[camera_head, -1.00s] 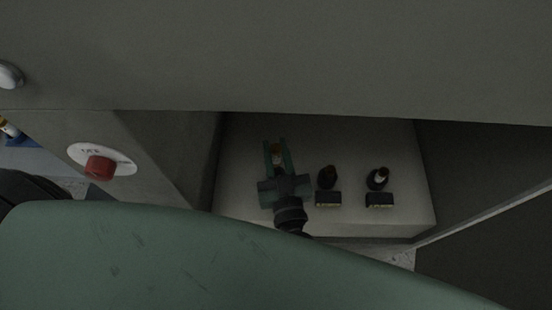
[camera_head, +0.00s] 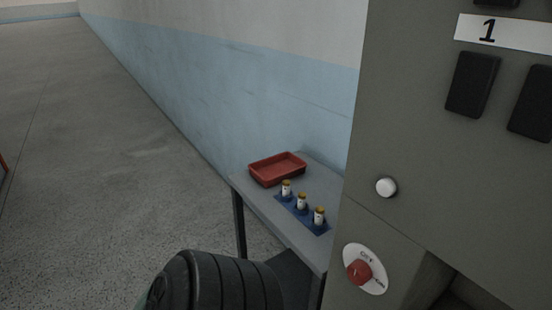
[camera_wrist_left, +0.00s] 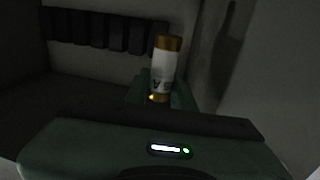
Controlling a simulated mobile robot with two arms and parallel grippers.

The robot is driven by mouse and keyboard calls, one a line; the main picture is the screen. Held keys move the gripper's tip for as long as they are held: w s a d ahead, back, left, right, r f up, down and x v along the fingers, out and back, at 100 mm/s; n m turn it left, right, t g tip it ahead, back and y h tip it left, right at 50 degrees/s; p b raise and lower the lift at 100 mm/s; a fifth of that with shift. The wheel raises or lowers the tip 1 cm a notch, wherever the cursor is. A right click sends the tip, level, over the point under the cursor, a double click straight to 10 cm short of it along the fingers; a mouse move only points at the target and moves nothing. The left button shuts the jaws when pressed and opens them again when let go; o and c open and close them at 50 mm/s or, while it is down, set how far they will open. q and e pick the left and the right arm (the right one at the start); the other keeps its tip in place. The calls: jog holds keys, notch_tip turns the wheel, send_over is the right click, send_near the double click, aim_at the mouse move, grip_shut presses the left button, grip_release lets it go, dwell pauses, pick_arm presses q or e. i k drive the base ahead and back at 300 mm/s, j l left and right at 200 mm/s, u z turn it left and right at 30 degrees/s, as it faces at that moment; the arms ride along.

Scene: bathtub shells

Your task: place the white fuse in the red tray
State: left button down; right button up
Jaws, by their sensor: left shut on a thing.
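In the left wrist view a white fuse (camera_wrist_left: 162,72) with brown-gold end caps stands upright between the fingers of my left gripper (camera_wrist_left: 160,95). The gripper is shut on its lower part, inside a dark enclosure. The left gripper is out of the head view. The red tray (camera_head: 277,169) shows in the head view, on the far end of a grey table, and looks empty. My right gripper is in neither current view.
Several similar white fuses with gold caps, such as the near one (camera_head: 319,216), stand on a blue mat (camera_head: 325,229) on the grey table (camera_head: 262,208), in front of the tray. A grey cabinet (camera_head: 419,184) with a red knob (camera_head: 359,271) stands right of the table. Open floor (camera_head: 130,170) lies left.

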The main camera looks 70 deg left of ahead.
aim_at(266, 177)
jog(key=k+u, duration=0.15)
jog(key=k, duration=0.25)
jog(key=k+j+u, duration=0.2)
jog(key=k, duration=0.15)
jog(key=u, duration=2.35)
jog(key=i+u, duration=0.3)
jog(key=i, duration=0.3)
jog(key=i+l+u, duration=0.15)
jog(key=i+u, duration=0.15)
jog(key=i, duration=0.25)
jog(key=i+z, duration=0.5)
jog(key=z, duration=0.25)
jog(key=i+z, duration=0.35)
jog(key=k+j, duration=0.05)
jog(key=k, duration=0.05)
